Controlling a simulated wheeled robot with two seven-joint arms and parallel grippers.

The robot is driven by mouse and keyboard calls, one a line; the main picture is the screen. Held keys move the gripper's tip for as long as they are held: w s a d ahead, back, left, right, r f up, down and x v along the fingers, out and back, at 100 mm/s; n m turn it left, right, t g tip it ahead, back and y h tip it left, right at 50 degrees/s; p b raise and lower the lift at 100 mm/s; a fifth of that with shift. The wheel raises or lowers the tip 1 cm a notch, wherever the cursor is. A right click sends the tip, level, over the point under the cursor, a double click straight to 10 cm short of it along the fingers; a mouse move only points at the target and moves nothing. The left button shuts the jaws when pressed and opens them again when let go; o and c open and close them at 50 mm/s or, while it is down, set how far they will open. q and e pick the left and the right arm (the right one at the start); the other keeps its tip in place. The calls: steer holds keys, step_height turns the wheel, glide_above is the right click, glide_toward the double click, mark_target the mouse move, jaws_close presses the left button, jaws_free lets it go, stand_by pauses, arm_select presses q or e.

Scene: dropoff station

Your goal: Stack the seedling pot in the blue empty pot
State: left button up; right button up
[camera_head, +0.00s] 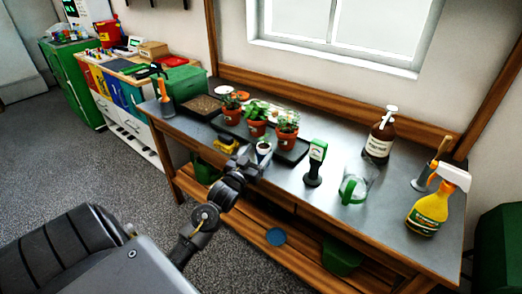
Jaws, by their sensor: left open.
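Terracotta pots with green plants stand in a row on a black tray (291,156): a left pot (232,117), a middle pot (257,129) and a right pot (286,139). A small pale, bluish pot (263,148) with a dark inside stands in front of them; I cannot tell whether it is empty. My left gripper (264,160) is open at the bench's front edge, just in front of this small pot. The gripper hides the pot's lower part, and I cannot tell whether they touch. My right gripper is out of view.
A yellow object (226,146) lies left of the gripper. A soil tray (201,106) is farther left.

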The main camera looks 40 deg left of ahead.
arm_select(q)
steer(key=b+v, duration=0.1)
steer(key=v, duration=0.8)
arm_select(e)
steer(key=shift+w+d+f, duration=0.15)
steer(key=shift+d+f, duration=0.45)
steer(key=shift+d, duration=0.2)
arm_select(q)
steer(key=shift+d, duration=0.1)
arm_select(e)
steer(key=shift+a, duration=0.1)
